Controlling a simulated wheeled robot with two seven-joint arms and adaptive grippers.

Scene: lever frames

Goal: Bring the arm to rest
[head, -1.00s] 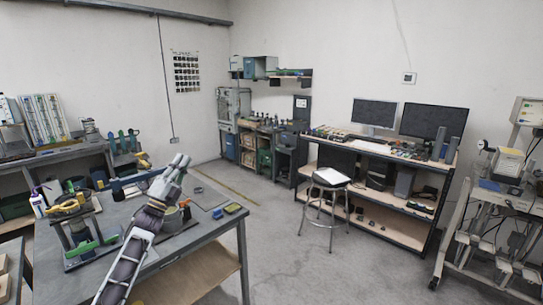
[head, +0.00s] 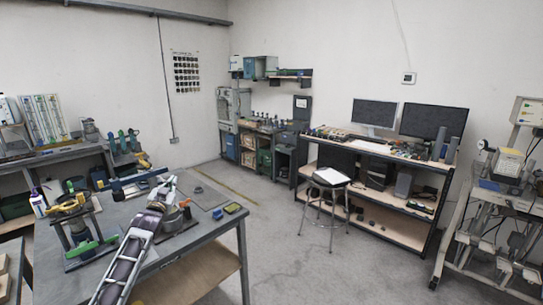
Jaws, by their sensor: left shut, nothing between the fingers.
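My left arm comes in from the bottom of the head view and reaches up over the grey workbench (head: 215,222). My left gripper (head: 168,182) is shut and empty at the far end of that arm, small in the picture. A dark blue bar (head: 130,180) lies just left of it; I cannot tell whether they touch. A lever frame with a green handle (head: 92,246) and yellow parts (head: 70,204) stands on the bench to the left of my arm. My right gripper is out of view.
A small round fixture with an orange part (head: 185,203) sits right beside my arm. A yellow-and-dark item (head: 232,208) lies near the bench's right edge. A stool (head: 331,178) and a monitor desk (head: 385,148) stand beyond open floor (head: 290,255).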

